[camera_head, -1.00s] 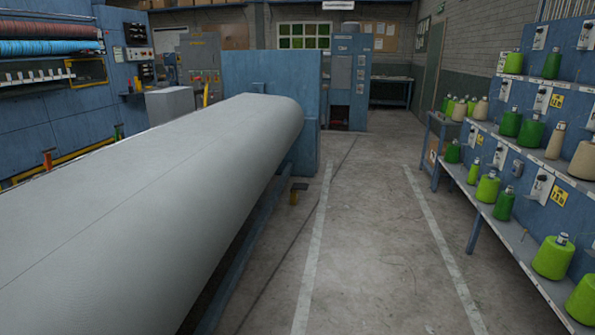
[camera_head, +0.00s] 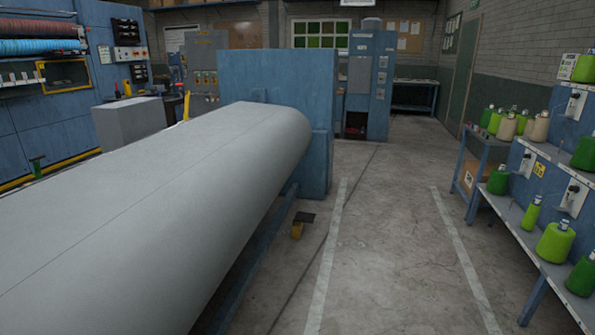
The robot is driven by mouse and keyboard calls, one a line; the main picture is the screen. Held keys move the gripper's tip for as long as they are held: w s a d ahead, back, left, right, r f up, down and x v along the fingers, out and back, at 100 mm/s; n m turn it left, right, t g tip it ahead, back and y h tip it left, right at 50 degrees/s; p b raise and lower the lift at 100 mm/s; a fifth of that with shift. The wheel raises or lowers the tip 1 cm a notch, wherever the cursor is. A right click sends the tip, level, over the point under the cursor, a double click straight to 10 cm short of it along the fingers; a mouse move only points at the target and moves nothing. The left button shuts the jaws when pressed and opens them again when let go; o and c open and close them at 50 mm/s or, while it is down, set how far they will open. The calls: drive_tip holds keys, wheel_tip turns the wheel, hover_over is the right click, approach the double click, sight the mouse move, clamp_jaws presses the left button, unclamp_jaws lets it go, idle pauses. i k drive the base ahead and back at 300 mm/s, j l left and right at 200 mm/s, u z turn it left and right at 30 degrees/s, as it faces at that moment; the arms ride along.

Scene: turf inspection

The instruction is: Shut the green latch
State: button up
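I cannot make out a green latch in the head view. A small dark green fitting (camera_head: 37,167) shows at the far left by the yellow edge of the blue machine, but I cannot tell what it is. My gripper is not in view.
A large grey roll (camera_head: 190,190) fills the left and front. A blue panel (camera_head: 285,80) stands behind it. A blue rack (camera_head: 527,240) with green and tan yarn cones lines the right. A pedal with a yellow part (camera_head: 297,230) is by the roll. The marked aisle (camera_head: 390,230) is clear.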

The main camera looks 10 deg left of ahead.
sight(36, 172)
drive_tip(key=i+l+u, duration=0.15)
drive_tip(key=i+u, duration=0.25)
drive_tip(key=i, duration=0.2)
drive_tip(key=i+l+u, duration=0.3)
drive_tip(key=i+u, duration=0.15)
drive_tip(key=i, duration=0.15)
drive_tip(key=i+l+u, duration=0.8)
drive_tip(key=l+u, duration=0.15)
drive_tip(key=i+l+u, duration=0.25)
drive_tip(key=l, duration=0.25)
drive_tip(key=l+u, duration=0.3)
drive_tip(key=i+l+u, duration=0.1)
drive_tip(key=l+u, duration=0.15)
drive_tip(key=l, duration=0.3)
drive_tip(key=l+u, duration=0.3)
drive_tip(key=l, duration=0.15)
drive_tip(key=i+l+u, duration=0.1)
drive_tip(key=i+l, duration=0.3)
